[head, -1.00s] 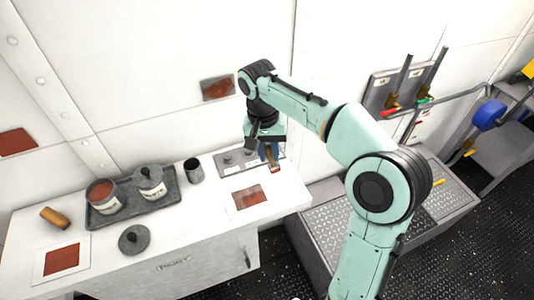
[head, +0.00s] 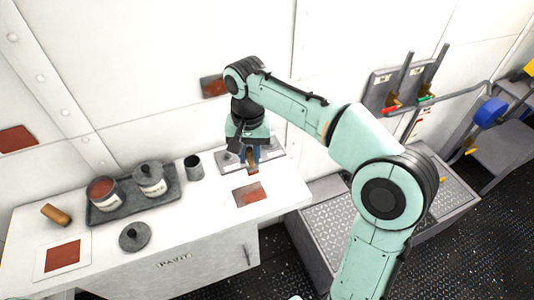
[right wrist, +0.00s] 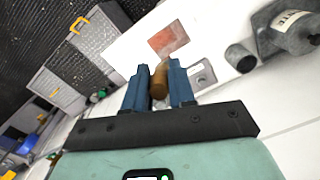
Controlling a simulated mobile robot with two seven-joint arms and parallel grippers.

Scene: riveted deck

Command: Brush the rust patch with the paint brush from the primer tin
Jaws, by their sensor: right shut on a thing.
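My right gripper (head: 251,157) is shut on the paint brush (head: 253,171), whose reddish tip points down over the counter. In the right wrist view the brush's brown handle (right wrist: 158,82) sits between the blue fingers. The brush tip appears just behind a rust-red patch on a pale plate (head: 250,194) on the counter; whether it touches the counter I cannot tell. This patch also shows in the right wrist view (right wrist: 169,40). The open primer tin (head: 102,192), with red inside, stands on the dark tray (head: 118,212). My left gripper is not in view.
A lidded tin (head: 149,181) shares the tray. A grey cup (head: 193,168) stands beside it. A loose dark lid (head: 134,237), a wooden piece (head: 56,215) and another red patch (head: 62,256) are on the counter. More red patches (head: 17,140) are on the wall.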

